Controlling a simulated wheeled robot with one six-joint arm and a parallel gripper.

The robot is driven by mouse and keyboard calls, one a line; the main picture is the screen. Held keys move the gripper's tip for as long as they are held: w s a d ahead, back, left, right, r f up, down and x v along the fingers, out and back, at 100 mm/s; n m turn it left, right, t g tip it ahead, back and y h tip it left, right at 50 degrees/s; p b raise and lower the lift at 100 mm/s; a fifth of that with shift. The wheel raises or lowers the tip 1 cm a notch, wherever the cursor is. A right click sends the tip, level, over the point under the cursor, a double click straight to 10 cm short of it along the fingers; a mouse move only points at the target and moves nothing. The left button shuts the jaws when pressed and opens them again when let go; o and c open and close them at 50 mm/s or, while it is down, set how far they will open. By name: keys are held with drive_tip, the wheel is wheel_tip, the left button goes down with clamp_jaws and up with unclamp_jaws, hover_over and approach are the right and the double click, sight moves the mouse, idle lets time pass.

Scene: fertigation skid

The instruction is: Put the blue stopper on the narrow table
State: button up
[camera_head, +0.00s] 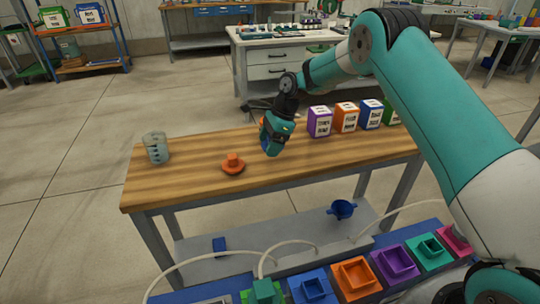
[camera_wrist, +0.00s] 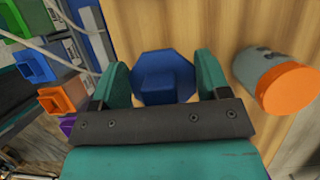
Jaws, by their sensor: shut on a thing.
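The blue stopper (camera_wrist: 165,75) is an octagonal disc with a square knob. It sits between the two fingers of my gripper (camera_wrist: 163,85) in the wrist view. In the head view my gripper (camera_head: 271,140) points down over the wooden top of the narrow table (camera_head: 185,188), near its middle. Only a sliver of blue shows there at the fingers. Bare wood lies behind the stopper in the wrist view; I cannot tell whether the stopper touches it.
An orange stopper-like piece (camera_head: 233,163) and a grey canister (camera_head: 156,148) stand left of my gripper. Purple (camera_head: 319,121), orange (camera_head: 346,117) and blue (camera_head: 370,114) boxes line the back right edge. Coloured sockets (camera_head: 355,276) are in front. The table's front right is clear.

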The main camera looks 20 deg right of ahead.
sight(270, 162)
drive_tip(key=shift+f, duration=2.25)
drive_tip(key=o, duration=0.9)
drive_tip(key=shift+f, duration=0.15)
